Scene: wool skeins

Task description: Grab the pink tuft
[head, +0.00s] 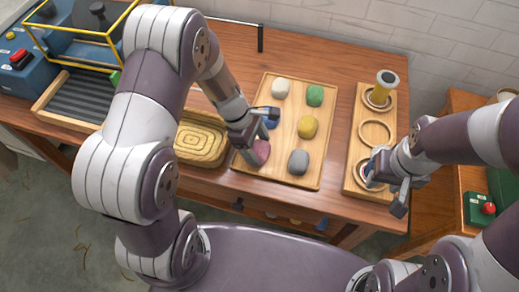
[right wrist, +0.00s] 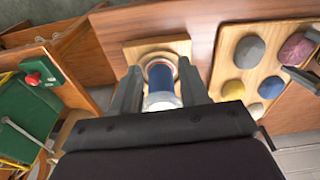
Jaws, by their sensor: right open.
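The pink tuft (head: 262,152) lies at the near left of a wooden tray (head: 240,172), partly hidden by my left gripper (head: 258,146). The left gripper points down at the tuft, with a finger beside it. The frames do not show whether it is open or holds the tuft. The tuft also shows in the right wrist view (right wrist: 297,48), at the right. My right gripper (head: 386,190) is open at the near end of the ring board. In the right wrist view, a blue and white spool (right wrist: 160,78) stands between its fingers.
Green (head: 315,95), yellow (head: 308,127) and grey (head: 299,161) tufts, with others, share the tray. The ring board (head: 357,140) holds a yellow spool (head: 386,83) at its far end. A carved wooden dish (head: 199,142) lies left of the tray.

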